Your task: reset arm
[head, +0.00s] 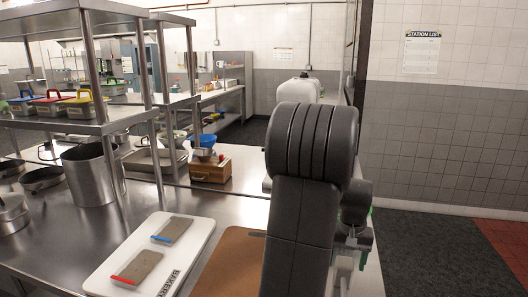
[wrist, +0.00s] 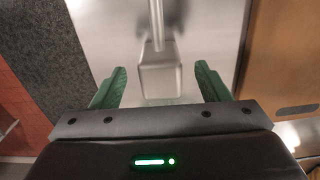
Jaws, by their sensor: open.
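My gripper (wrist: 160,88) shows in the wrist view with its two green fingers spread wide apart. In that view a metal object (wrist: 160,78) with a long thin stem shows beyond and between the fingertips; whether it touches them I cannot tell. In the head view my dark arm (head: 305,190) rises at the right of the counter and hides part of it. My gripper's fingers are not clearly visible there.
A white board (head: 190,235) with two scrapers lies on the steel counter (head: 150,195). A brown board (head: 228,262) is partly behind my arm. A steel pot (head: 92,175), a wooden box (head: 211,170) and a shelf rack (head: 60,125) stand left. Open floor (head: 425,250) lies right.

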